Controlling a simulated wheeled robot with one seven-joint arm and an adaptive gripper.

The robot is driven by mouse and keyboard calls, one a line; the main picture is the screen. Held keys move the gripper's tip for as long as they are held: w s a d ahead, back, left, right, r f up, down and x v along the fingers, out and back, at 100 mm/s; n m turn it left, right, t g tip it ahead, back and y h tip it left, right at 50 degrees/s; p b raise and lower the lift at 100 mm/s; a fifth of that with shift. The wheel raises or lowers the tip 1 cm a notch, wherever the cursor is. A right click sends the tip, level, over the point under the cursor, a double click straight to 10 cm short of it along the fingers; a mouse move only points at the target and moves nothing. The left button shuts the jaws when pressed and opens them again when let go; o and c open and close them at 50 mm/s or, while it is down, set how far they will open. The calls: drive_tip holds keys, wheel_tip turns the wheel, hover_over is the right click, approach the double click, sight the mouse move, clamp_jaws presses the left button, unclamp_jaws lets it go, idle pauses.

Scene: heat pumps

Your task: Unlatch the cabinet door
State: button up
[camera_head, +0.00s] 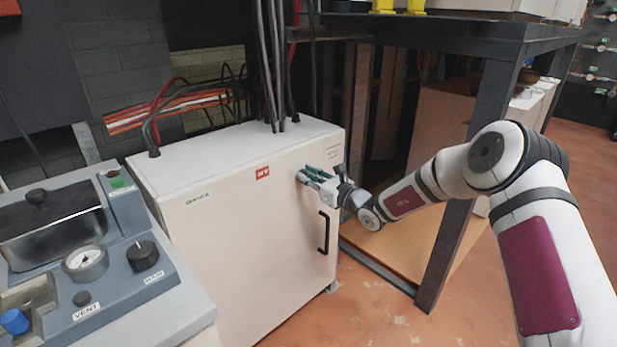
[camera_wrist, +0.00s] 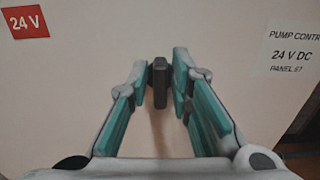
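The white cabinet (camera_head: 245,140) stands with its door (camera_head: 262,235) shut, flush as far as I can see. A black vertical handle (camera_head: 324,232) is on the door's right side. My gripper (camera_head: 310,176) is at the upper right of the door, above this handle. In the wrist view a small dark upright latch (camera_wrist: 160,84) stands out from the door. The two teal fingers of my gripper (camera_wrist: 160,76) are apart, one on each side of the latch. I cannot tell whether they touch it. In the head view my gripper hides the latch.
A red 24 V label (camera_wrist: 25,22) and a white pump control label (camera_wrist: 291,55) flank the latch. A grey control console (camera_head: 110,270) stands left of the cabinet. Cables (camera_head: 270,70) rise from its top. A dark steel frame (camera_head: 470,170) stands at right.

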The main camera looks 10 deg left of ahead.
clamp_jaws()
drive_tip(key=shift+n, duration=0.3)
drive_tip(key=n+b, duration=0.5)
drive_tip(key=f+n+b, duration=0.1)
drive_tip(key=n+b, duration=0.4)
drive_tip(key=n, duration=0.1)
drive_tip(key=s+n+b, duration=0.1)
drive_tip(key=n+b, duration=0.4)
drive_tip(key=n, duration=0.1)
drive_tip(key=shift+a+f, duration=0.25)
drive_tip(key=shift+a, duration=0.1)
drive_tip(key=shift+r+n+b, duration=0.1)
drive_tip(key=shift+n+b, duration=0.2)
drive_tip(key=shift+b, duration=0.3)
